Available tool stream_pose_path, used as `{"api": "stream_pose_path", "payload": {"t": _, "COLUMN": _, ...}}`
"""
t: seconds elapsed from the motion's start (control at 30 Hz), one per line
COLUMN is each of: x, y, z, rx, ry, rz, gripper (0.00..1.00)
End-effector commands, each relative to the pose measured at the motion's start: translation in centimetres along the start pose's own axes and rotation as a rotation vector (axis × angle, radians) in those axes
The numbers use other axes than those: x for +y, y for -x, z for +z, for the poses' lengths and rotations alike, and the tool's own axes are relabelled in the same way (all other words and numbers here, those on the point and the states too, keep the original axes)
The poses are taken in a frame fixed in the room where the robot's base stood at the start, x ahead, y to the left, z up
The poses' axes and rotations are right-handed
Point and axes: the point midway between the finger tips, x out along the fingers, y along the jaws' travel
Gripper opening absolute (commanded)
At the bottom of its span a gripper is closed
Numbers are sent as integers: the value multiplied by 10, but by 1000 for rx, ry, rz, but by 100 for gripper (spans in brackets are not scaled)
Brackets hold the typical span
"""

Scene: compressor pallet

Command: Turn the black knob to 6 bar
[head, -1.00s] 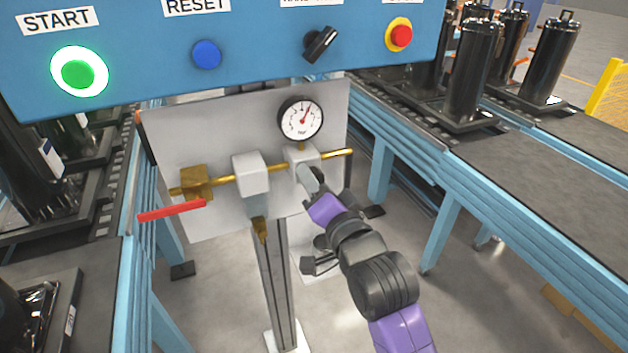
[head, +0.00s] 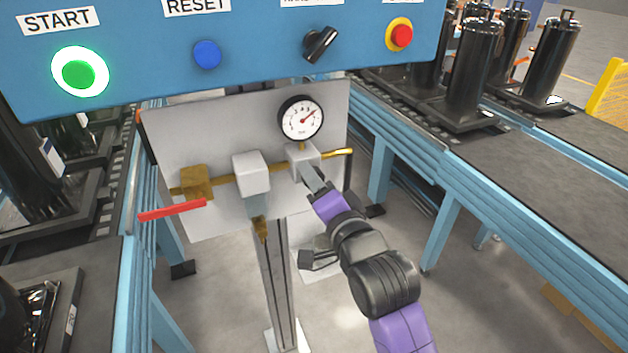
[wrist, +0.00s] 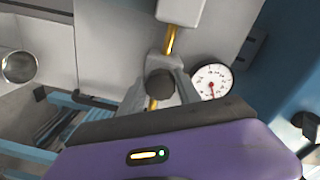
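The black knob (wrist: 160,84) shows in the wrist view as a dark round cap between the two grey fingers of my gripper (wrist: 160,90). The fingers lie close along both its sides and appear shut on it. In the head view my gripper (head: 312,180) reaches the grey regulator block (head: 302,158) on the brass pipe and hides the knob. The round white pressure gauge (head: 301,119) sits above that block. Its red needle points to the upper right; the small numbers are too blurred to read surely. The gauge also shows in the wrist view (wrist: 212,81).
A blue control panel (head: 250,70) with buttons and a black selector switch (head: 321,44) hangs over the gauge. A red lever (head: 172,211) sticks out at the left of the pipe. Conveyors with black compressors (head: 470,85) stand on both sides.

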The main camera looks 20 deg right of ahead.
Motion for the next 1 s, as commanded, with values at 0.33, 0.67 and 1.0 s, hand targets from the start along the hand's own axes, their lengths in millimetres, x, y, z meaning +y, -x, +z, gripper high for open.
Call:
{"api": "stream_pose_path", "payload": {"t": 0.33, "x": 0, "y": 0, "z": 0, "rx": 0, "ry": 1, "rz": 0, "gripper": 59}}
{"api": "stream_pose_path", "payload": {"t": 0.67, "x": 2, "y": 33, "z": 1, "rx": 0, "ry": 1, "rz": 0, "gripper": 59}}
{"api": "stream_pose_path", "payload": {"t": 1.0, "x": 1, "y": 75, "z": 0, "rx": 0, "ry": 0, "rz": 1, "gripper": 59}}
